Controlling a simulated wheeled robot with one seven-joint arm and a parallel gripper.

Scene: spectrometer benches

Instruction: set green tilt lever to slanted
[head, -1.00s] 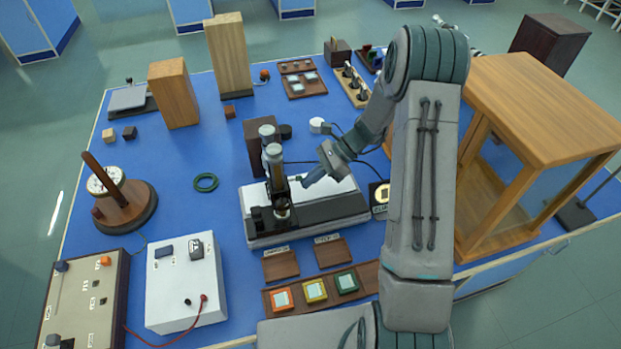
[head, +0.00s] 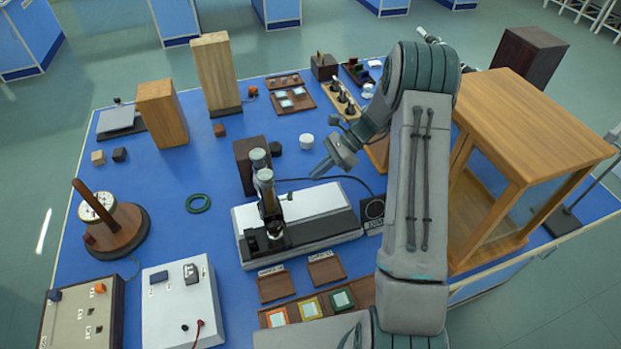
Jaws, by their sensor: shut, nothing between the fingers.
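The microscope-like instrument (head: 268,205) stands on a white and black base (head: 325,228) at the middle of the blue bench. I cannot clearly make out a green tilt lever on it; any such part is too small in this view to read its angle. My gripper (head: 318,174) is shut and empty. It is in the air to the right of the instrument's column, above and behind the base, and looks apart from it.
A small dark box with a round face (head: 372,210) stands right of the base. A green ring (head: 198,203) lies to the left. A wooden glazed case (head: 530,120) stands right of my arm. Label trays (head: 275,285) lie in front. The bench is clear around the ring.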

